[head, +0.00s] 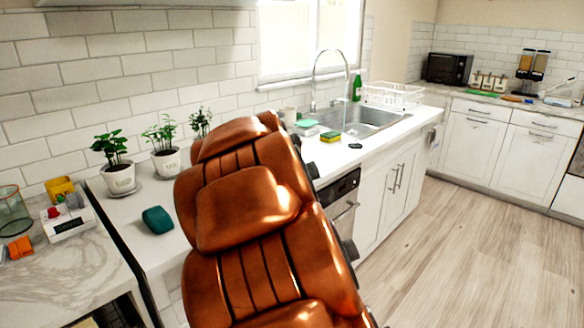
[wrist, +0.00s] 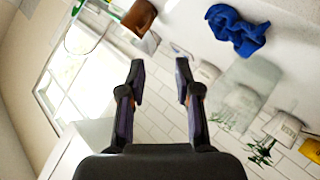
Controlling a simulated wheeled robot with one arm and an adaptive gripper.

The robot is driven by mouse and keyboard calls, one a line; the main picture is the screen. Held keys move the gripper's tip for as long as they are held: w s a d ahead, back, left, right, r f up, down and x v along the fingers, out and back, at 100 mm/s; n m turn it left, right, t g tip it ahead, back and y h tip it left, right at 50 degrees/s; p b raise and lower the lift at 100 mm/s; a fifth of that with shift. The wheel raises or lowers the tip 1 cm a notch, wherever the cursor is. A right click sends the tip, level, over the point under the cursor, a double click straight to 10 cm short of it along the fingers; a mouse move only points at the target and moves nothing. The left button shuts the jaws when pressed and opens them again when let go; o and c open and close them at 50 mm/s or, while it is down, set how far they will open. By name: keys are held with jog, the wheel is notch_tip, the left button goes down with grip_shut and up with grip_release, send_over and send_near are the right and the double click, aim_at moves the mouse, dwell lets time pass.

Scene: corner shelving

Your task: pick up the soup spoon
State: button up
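I cannot make out a soup spoon in either view. My gripper (wrist: 159,76) shows in the wrist view with its two dark fingers apart and nothing between them. Behind the fingers are white wall tiles and a window, seen at a strong tilt. In the head view my orange-brown arm fills the middle and hides part of the counter; the gripper itself does not show there.
In the head view, potted plants (head: 119,177) and a teal item (head: 157,219) stand on the left counter. A sink (head: 362,119) and dish rack (head: 394,95) lie beyond my arm. A blue cloth (wrist: 238,30) shows in the wrist view. The right floor is clear.

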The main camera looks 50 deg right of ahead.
jog(key=w+d+f+n+t+y+b, duration=0.1)
jog(key=w+d+n+t+b, duration=0.1)
jog(key=w+d+n+t, duration=0.1)
jog(key=w+d+f+n+t+y+b, duration=0.1)
jog(key=w+d+f+n+t+b, duration=0.1)
jog(key=d, duration=0.3)
jog(key=w+d+f+n+t+y+b, duration=0.1)
jog(key=w+d+f+n+t, duration=0.1)
jog(key=w+d+n+t, duration=0.1)
jog(key=shift+w+d+n+t+y+b, duration=0.2)
jog(key=shift+w+n, duration=0.1)
jog(key=shift+w, duration=0.2)
jog(key=shift+w+d+n+t+y+b, duration=0.1)
jog(key=shift+w+d+n+t+b, duration=0.15)
jog(key=shift+w, duration=0.9)
jog(key=shift+f+x, duration=0.15)
jog(key=shift+x, duration=0.8)
jog(key=shift+f+x, duration=0.1)
jog(key=shift+x, duration=0.8)
jog(key=shift+p+x, duration=0.4)
jog(key=shift+x, duration=1)
grip_shut()
